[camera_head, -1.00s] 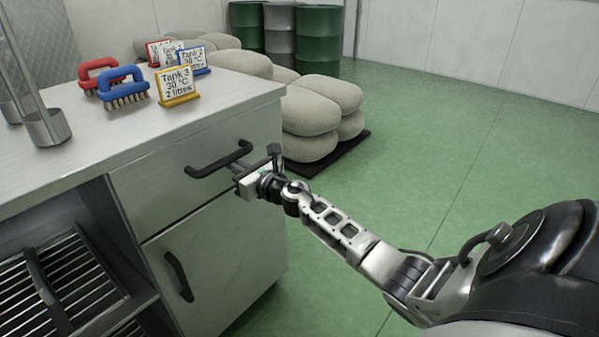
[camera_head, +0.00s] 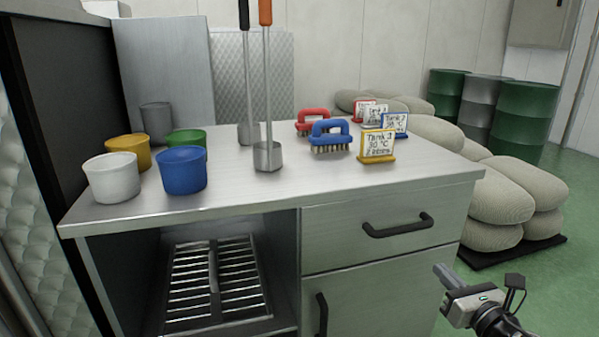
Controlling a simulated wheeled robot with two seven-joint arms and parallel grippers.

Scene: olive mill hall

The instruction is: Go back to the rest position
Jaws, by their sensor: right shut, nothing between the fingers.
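My right gripper (camera_head: 447,283) is at the lower right, in front of the cabinet's right side. Its fingers are shut with nothing between them, and it is apart from the drawer handle (camera_head: 398,228). The top drawer (camera_head: 340,238) looks closed. Only the gripper and a bit of my right wrist show; the rest of the arm is out of the picture. My left gripper is not in view.
The steel counter (camera_head: 300,195) holds white (camera_head: 112,180), yellow, green and blue (camera_head: 183,170) cups, two long-handled ladles (camera_head: 267,155), red and blue brushes (camera_head: 330,137) and tank signs (camera_head: 377,147). Stacked sacks (camera_head: 510,205) and drums (camera_head: 522,115) stand at right. Green floor shows at far right.

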